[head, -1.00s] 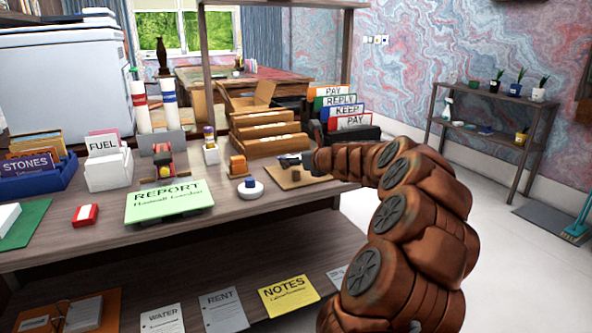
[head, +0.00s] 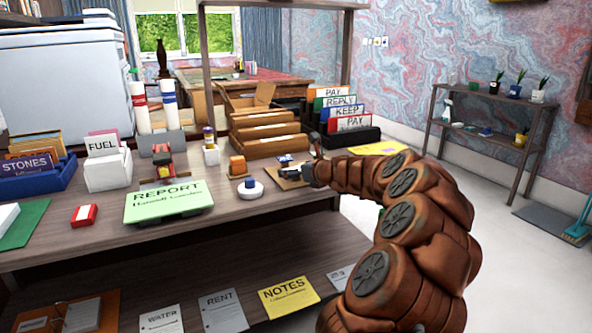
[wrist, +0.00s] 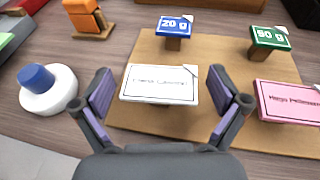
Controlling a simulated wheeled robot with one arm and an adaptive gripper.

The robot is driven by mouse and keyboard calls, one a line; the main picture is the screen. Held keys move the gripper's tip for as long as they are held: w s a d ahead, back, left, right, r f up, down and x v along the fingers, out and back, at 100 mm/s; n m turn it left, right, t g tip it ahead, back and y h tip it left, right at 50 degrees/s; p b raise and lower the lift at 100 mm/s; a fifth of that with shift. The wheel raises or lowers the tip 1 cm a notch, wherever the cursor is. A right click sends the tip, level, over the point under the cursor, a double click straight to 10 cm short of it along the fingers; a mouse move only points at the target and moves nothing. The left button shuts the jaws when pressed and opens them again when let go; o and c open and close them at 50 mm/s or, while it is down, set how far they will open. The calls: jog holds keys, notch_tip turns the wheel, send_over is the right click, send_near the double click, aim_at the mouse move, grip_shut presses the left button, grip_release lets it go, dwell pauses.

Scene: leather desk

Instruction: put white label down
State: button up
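The white label (wrist: 160,84), a small card with a dark border and a line of writing, is at the left part of the tan board (wrist: 220,60). In the wrist view it lies between the fingers of my gripper (wrist: 160,88), with a narrow gap at each side. The fingers are spread and do not seem to touch it. In the head view my gripper (head: 290,172) is low over the board on the desk; the white label is hard to make out there. What supports the label is hidden.
On the board are a blue "20 g" label (wrist: 175,26), a green "50 g" label (wrist: 270,37) and a pink label (wrist: 290,101). A white round holder with a blue top (wrist: 48,88) stands left of my gripper. An orange item (wrist: 87,18) stands behind it.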

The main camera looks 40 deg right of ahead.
jog(key=shift+f+b, duration=0.25)
jog(key=shift+b, duration=0.65)
jog(key=shift+p+v, duration=1.55)
jog(key=shift+v, duration=2.4)
jog(key=shift+f, duration=0.2)
